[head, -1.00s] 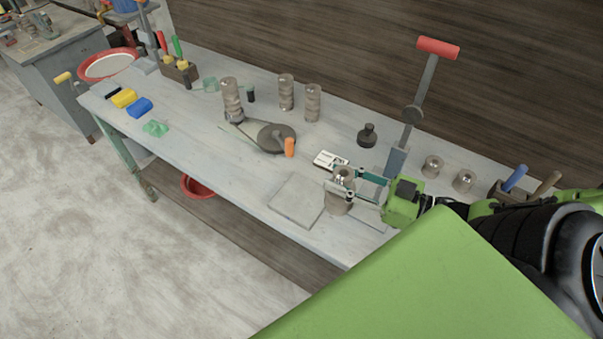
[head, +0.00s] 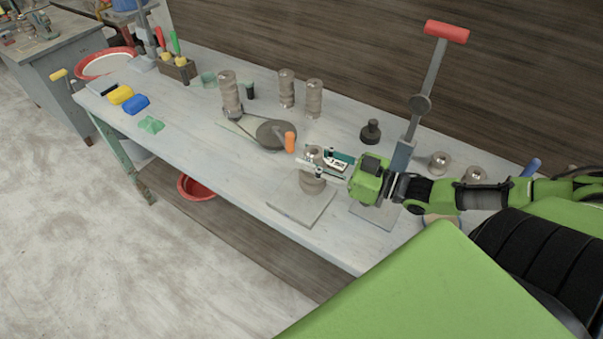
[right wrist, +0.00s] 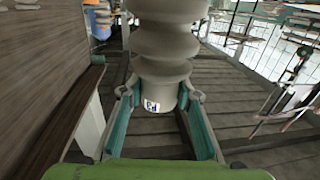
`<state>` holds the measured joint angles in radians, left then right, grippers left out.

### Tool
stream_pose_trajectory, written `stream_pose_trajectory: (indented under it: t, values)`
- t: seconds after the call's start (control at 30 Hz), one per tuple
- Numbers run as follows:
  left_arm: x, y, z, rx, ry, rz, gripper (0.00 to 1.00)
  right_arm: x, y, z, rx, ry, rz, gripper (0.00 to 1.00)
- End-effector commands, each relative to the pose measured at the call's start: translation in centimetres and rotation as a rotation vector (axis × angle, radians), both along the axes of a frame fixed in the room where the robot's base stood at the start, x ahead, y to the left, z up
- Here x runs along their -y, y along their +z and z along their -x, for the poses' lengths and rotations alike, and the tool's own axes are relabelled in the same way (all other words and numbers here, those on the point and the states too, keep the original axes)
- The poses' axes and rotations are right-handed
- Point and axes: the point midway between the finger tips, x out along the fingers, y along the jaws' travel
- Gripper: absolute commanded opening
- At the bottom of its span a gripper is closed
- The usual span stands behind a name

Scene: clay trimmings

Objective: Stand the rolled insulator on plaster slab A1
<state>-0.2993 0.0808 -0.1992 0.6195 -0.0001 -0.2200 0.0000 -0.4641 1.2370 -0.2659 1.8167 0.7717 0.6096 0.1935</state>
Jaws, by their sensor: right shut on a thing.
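My right gripper (head: 322,163) is shut on a grey ribbed clay insulator (head: 312,182), held upright. In the head view the insulator's base overlaps the far part of the left plaster slab (head: 300,207); I cannot tell whether it touches or hovers just above. A second plaster slab (head: 374,217) lies to the right, partly under my arm. No slab marking is readable, so I cannot tell which is A1. In the right wrist view the insulator (right wrist: 168,45) sits between the teal-padded fingers (right wrist: 160,95), with a small label on it. My left gripper is not in view.
Several ribbed insulators (head: 287,88) stand farther back. A red-handled lever press (head: 420,104) rises at the right.

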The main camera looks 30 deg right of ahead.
Motion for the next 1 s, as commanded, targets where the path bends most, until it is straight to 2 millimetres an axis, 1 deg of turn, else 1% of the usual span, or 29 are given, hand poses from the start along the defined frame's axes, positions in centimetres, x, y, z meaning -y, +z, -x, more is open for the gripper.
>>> stream_pose_trajectory:
  t: [0.03,0.07,0.2,0.4,0.67,0.83,1.0]
  values:
    - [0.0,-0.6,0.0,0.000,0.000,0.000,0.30,-0.1,-0.3,-0.7,0.012,0.000,-0.003,0.00]
    - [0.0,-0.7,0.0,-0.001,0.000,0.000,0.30,-0.1,-0.6,-0.9,0.012,0.001,-0.001,0.00]
    - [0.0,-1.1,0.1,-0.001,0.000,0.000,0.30,-0.2,-1.9,-2.0,0.012,0.000,-0.002,0.00]
    - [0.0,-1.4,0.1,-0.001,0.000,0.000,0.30,-0.3,-3.4,-3.3,0.010,0.000,-0.002,0.00]
    - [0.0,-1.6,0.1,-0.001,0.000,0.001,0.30,-0.4,-4.4,-4.1,0.009,0.002,-0.002,0.00]
    - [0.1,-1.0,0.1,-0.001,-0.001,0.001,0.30,-0.4,-6.5,-4.1,0.005,0.000,-0.003,0.00]
    - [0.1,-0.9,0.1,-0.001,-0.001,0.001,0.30,-0.4,-7.4,-4.0,0.007,0.002,-0.003,0.00]
